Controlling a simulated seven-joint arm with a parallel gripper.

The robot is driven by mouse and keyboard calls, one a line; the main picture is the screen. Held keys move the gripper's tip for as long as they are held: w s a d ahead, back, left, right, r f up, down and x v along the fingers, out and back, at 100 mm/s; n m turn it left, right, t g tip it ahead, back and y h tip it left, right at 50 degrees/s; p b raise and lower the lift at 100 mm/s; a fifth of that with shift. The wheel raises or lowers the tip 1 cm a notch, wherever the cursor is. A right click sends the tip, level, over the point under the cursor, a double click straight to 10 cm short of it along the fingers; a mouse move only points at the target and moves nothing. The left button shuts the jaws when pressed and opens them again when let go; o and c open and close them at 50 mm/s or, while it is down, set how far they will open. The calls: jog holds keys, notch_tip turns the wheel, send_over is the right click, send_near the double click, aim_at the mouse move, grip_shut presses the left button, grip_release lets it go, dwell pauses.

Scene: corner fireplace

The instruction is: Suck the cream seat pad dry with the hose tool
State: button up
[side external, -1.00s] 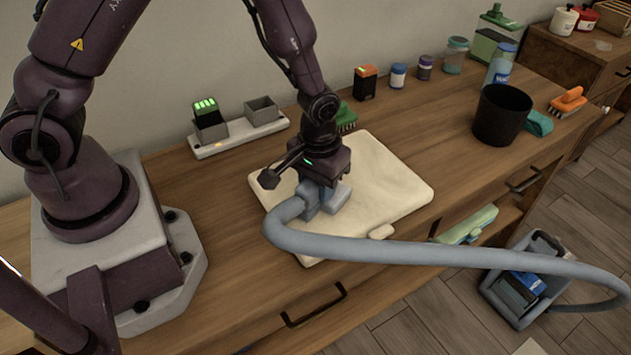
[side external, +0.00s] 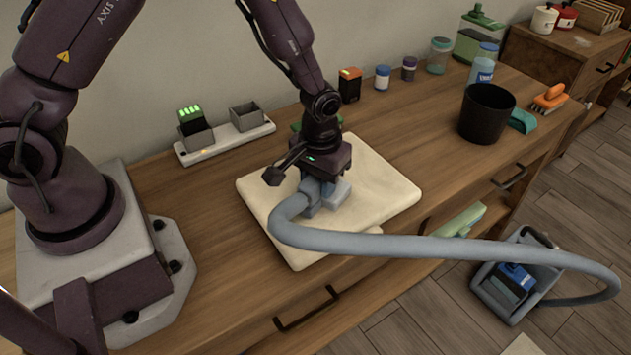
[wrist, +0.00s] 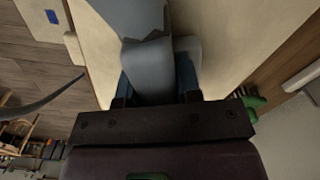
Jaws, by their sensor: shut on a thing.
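The cream seat pad (side external: 385,190) lies flat on the wooden worktop. My gripper (side external: 322,183) is over the pad's middle-left part, pointing down, and is shut on the grey-blue hose tool (side external: 338,194). The tool's head is low at the pad, and its contact face is hidden. The grey hose (side external: 420,247) bends from the tool and runs right to a grey-blue machine (side external: 517,275) on the floor. In the wrist view the tool (wrist: 150,60) sits between the fingers, with the cream pad (wrist: 225,40) around it.
A charger with grey bays (side external: 225,140) stands behind the pad. A green brush (side external: 303,124) is partly hidden behind my gripper. Small jars (side external: 383,78), a black bin (side external: 487,112), a teal cloth (side external: 522,121) and an orange brush (side external: 550,97) stand further right. Worktop right of the pad is clear.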

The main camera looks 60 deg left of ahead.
aim_at(302, 179)
jog(key=shift+w, duration=0.2)
jog(key=shift+s+f, duration=0.1)
jog(key=shift+s, duration=1.95)
jog(key=shift+w+r, duration=0.1)
jog(key=shift+r, duration=3.9)
jog(key=shift+r, duration=0.1)
